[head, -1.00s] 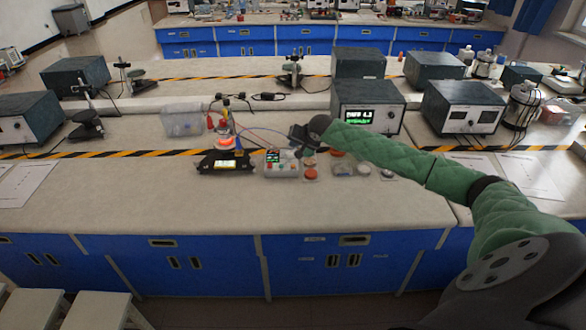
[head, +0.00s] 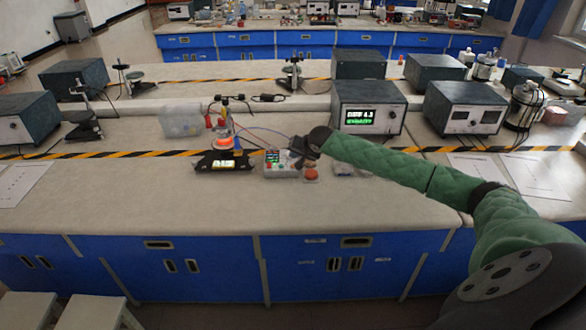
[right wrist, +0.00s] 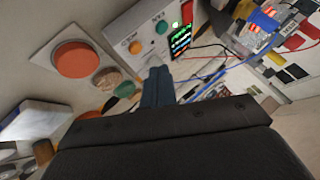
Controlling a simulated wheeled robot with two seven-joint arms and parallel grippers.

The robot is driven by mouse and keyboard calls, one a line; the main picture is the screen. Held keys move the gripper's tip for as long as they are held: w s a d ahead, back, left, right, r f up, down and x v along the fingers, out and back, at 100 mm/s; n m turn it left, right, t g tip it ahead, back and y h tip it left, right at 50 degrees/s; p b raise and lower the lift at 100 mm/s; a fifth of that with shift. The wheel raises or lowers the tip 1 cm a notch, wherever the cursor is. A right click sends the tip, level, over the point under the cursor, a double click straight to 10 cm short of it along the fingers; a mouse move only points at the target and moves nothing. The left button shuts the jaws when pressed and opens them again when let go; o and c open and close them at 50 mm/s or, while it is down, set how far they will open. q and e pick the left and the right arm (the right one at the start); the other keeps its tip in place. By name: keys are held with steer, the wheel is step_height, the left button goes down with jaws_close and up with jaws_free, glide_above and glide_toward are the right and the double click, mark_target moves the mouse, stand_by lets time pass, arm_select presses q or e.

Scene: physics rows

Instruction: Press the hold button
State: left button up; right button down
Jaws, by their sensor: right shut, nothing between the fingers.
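A small light grey control box (head: 277,171) with a lit screen (head: 272,156) stands on the bench in the head view. In the right wrist view the same box (right wrist: 125,18) shows an orange button (right wrist: 135,47), a teal button (right wrist: 162,27), a green light (right wrist: 175,24) and a lit screen (right wrist: 180,40). I cannot read which button is hold. My right gripper (head: 297,158) is shut and empty at the box's right end. In the wrist view its fingertips (right wrist: 157,74) are close to a pale round part of the panel; I cannot tell whether they touch. My left gripper is out of view.
A large red-orange button on a square plate (right wrist: 78,60) lies beside the box. Left of the box is a black device with a glowing top (head: 222,146), with wires nearby. A grey instrument (head: 368,105) stands behind.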

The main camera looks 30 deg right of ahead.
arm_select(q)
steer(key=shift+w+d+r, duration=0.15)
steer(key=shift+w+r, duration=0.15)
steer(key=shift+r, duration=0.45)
arm_select(e)
steer(key=shift+f, duration=1)
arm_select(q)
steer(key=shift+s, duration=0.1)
arm_select(e)
steer(key=shift+f, duration=0.1)
stand_by(0.5)
steer(key=shift+f, duration=0.25)
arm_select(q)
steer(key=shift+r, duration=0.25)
